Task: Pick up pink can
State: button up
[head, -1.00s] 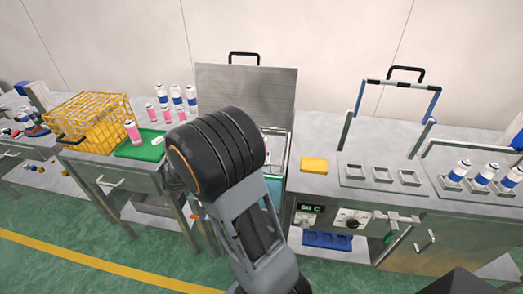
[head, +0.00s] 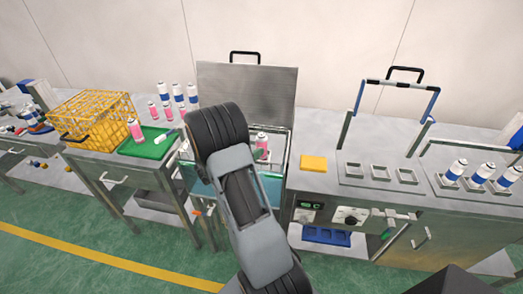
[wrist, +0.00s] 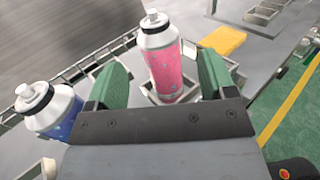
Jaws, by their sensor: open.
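A pink can (wrist: 172,72) with a white top stands in a square holder in the wrist view, between the two green fingers of my gripper (wrist: 162,82). The fingers are open, one on each side of it, and I cannot tell whether either touches it. A pink can also shows in the head view (head: 262,143), in the open-lidded basin just right of my arm. A blue can (wrist: 55,112) with a white top is left of my left finger. In the head view my arm hides the gripper. Another pink can (head: 135,130) stands by the green tray (head: 148,148).
A yellow wire basket (head: 92,118) and several pink and blue-white cans are on the left table. The raised lid (head: 245,90) stands behind the basin. A yellow block (head: 313,163), empty square holders (head: 380,172) and blue-white cans (head: 456,170) are to the right.

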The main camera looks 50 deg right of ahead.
aim_at(257, 143)
jog(key=shift+s+d+p, duration=0.15)
jog(key=shift+d+p, duration=0.3)
jog(key=shift+d, duration=0.9)
jog(key=shift+s+d+p, duration=0.15)
jog(key=shift+d+p, duration=0.3)
jog(key=shift+d, duration=0.85)
jog(key=c, duration=1.1)
jog(key=shift+r, duration=0.15)
